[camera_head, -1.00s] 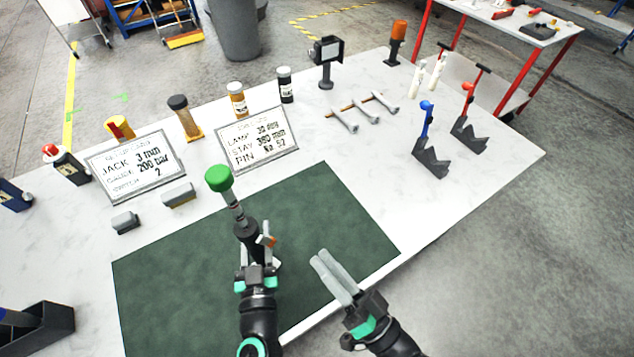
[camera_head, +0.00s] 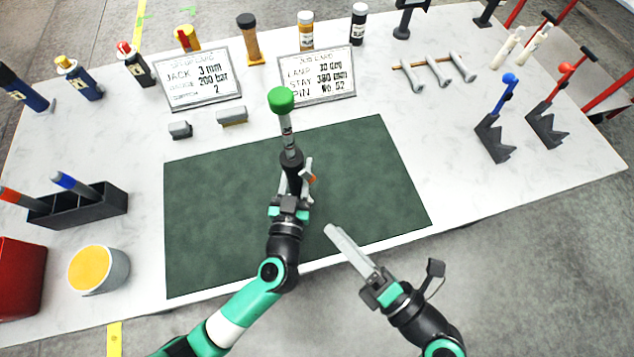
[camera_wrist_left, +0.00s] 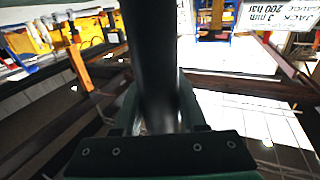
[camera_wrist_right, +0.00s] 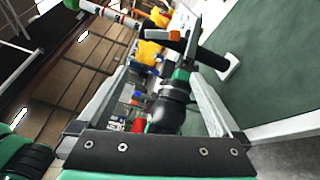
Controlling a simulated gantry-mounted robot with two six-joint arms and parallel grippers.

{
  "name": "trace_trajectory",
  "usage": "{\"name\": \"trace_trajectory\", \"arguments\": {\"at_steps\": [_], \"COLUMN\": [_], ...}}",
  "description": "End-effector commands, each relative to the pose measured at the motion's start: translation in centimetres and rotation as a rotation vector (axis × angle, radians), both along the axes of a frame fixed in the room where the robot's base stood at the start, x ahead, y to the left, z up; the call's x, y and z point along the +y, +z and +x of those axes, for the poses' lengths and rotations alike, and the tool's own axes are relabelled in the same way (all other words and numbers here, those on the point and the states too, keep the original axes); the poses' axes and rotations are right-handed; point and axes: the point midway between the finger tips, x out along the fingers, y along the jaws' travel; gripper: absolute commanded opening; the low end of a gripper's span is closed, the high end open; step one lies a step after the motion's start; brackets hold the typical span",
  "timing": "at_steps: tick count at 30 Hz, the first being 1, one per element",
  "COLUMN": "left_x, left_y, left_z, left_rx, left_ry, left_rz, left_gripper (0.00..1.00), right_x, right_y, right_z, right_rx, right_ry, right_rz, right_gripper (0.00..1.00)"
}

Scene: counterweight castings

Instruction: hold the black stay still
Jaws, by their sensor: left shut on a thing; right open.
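The black stay (camera_head: 291,165) stands roughly upright over the green mat (camera_head: 230,230), with a grey rod and a green knob (camera_head: 281,100) on top. A small orange part (camera_head: 312,178) shows at its side. My left gripper (camera_head: 294,188) is shut on its black body, which fills the middle of the left wrist view (camera_wrist_left: 155,60). My right gripper (camera_head: 335,235) is open and empty, to the right of the stay and nearer the table's front edge. The stay lies across the top of the right wrist view (camera_wrist_right: 205,55).
Two printed cards (camera_head: 205,82) (camera_head: 318,75) stand behind the mat, with two small grey blocks (camera_head: 180,130) (camera_head: 232,117) before them. A black rack (camera_head: 85,205) and a yellow-topped tub (camera_head: 99,270) are at left. Blue and red-knobbed levers (camera_head: 495,130) (camera_head: 547,115) stand at right.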

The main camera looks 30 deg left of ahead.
Motion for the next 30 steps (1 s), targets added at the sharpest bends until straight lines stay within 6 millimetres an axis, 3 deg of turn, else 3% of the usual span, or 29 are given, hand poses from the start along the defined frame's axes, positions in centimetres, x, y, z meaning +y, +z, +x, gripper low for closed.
{"name": "trace_trajectory", "arguments": {"at_steps": [3,10,14,24,30], "left_x": [0.1,0.1,0.1,0.1,0.1], "left_y": [-0.2,-0.3,-0.3,-0.3,-0.3], "left_z": [0.0,0.0,0.0,0.0,0.0], "left_rx": [0.005,0.005,0.005,0.006,0.006], "left_ry": [0.002,0.002,0.002,0.002,0.002], "left_rz": [0.000,0.000,0.000,0.000,0.000], "left_gripper": [0.00,0.00,0.00,0.00,0.00], "right_x": [-2.2,-1.9,-0.1,6.7,8.4], "right_y": [0.8,0.8,0.9,0.8,0.8], "right_z": [1.2,1.6,2.3,5.4,6.3], "right_rx": [-0.052,-0.047,-0.047,-0.045,-0.045], "right_ry": [-0.063,-0.068,-0.065,-0.066,-0.069], "right_rz": [-0.031,-0.029,-0.027,-0.027,-0.026], "right_gripper": [1.00,1.00,1.00,1.00,1.00]}}
